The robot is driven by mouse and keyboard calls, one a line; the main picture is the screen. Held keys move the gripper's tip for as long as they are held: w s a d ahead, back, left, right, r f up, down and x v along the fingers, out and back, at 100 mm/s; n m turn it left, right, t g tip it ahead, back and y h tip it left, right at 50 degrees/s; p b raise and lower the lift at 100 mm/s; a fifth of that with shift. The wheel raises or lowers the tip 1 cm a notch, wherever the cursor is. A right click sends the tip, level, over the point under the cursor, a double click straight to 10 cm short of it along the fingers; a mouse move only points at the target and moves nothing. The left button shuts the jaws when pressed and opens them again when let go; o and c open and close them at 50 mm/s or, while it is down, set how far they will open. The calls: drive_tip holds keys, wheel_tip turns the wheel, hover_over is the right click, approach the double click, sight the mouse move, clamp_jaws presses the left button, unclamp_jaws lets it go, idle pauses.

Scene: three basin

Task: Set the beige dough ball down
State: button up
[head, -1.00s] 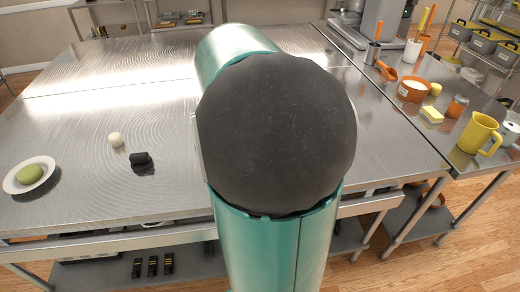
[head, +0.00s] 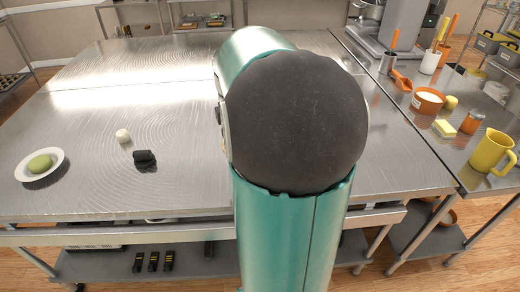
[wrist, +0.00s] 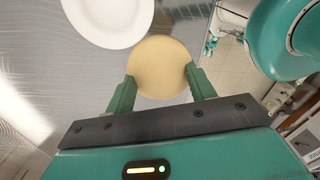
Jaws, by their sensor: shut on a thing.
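The beige dough ball (wrist: 160,62) sits between the two green fingers of my gripper (wrist: 160,82) in the wrist view. My gripper is shut on it. A white plate (wrist: 108,18) lies just beyond the ball, up and to the left, and its visible part is empty. The ball's outline meets or overlaps the plate's near rim in the picture. I cannot tell how high the ball is above the metal table. In the head view my arm hides the ball and my gripper.
In the head view, the metal table (head: 80,120) holds a white plate (head: 20,172) with a green ball (head: 40,163), a small white ball (head: 123,136) and a black lump (head: 144,158). A side counter at right holds a yellow jug (head: 490,152) and an orange bowl (head: 428,100).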

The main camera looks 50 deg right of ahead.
drive_tip(key=d+f, duration=0.2)
drive_tip(key=d, duration=0.1)
drive_tip(key=w+d+f, duration=0.1)
drive_tip(key=d+f, duration=0.2)
drive_tip(key=d, duration=0.1)
drive_tip(key=d+f, duration=0.2)
drive_tip(key=d, duration=0.1)
drive_tip(key=shift+w+d+f, duration=0.2)
drive_tip(key=shift+d+f, duration=0.1)
drive_tip(key=shift+f, duration=0.1)
drive_tip(key=shift+w+d+f, duration=0.1)
drive_tip(key=shift+d+f, duration=0.3)
drive_tip(key=shift+f, duration=0.1)
drive_tip(key=shift+d+f, duration=0.1)
drive_tip(key=shift+f, duration=1.5)
drive_tip(key=shift+f, duration=0.15)
drive_tip(key=o, duration=1.1)
drive_tip(key=shift+c, duration=0.2)
wheel_tip(320, 180, up, 12)
